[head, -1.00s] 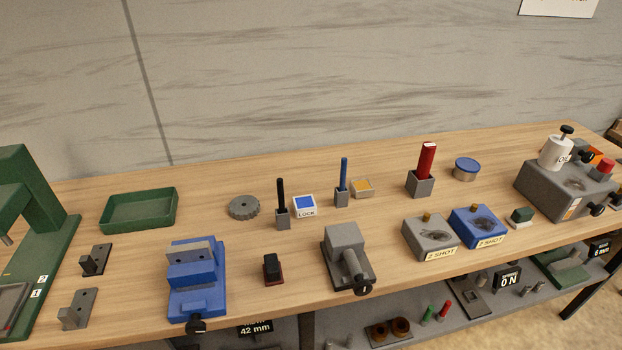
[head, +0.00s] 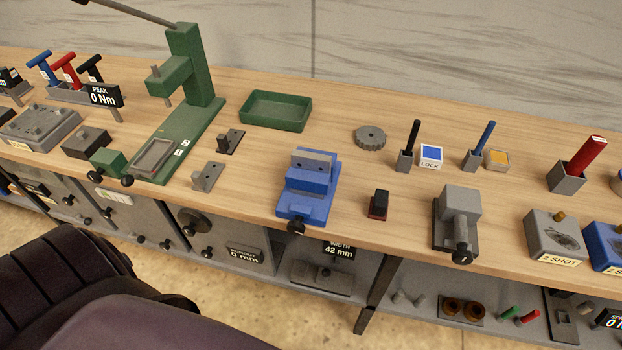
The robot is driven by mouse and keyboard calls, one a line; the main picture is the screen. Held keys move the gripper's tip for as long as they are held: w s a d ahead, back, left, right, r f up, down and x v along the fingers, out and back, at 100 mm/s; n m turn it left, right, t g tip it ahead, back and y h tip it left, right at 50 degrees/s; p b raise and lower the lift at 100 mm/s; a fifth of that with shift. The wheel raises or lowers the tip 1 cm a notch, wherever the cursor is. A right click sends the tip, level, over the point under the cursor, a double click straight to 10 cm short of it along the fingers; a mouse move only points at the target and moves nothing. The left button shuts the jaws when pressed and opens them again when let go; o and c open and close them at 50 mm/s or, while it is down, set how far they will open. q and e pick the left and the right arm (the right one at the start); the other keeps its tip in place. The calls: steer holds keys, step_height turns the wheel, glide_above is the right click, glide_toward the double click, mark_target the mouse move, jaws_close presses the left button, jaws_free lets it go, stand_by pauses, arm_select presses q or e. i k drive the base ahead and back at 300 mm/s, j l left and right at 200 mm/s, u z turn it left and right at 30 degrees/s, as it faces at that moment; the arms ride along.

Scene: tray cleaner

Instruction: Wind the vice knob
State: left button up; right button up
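A blue vice (head: 309,187) stands near the front edge of the wooden bench, in the middle of the head view. Its black knob (head: 296,227) sticks out at the front edge, facing me. A label reading "WIDTH 42 mm" (head: 338,250) hangs below the bench close to the vice. Nothing is seen touching the vice or its knob. Neither of my grippers shows in the head view; only dark parts of my own body show at the bottom left.
A green tray (head: 275,110) lies behind. A grey device with a black knob (head: 462,252) stands to the right. A lower shelf (head: 420,310) holds small parts.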

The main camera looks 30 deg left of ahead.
mark_target(295, 227)
steer(key=k+u, duration=0.1)
steer(key=u, duration=0.95)
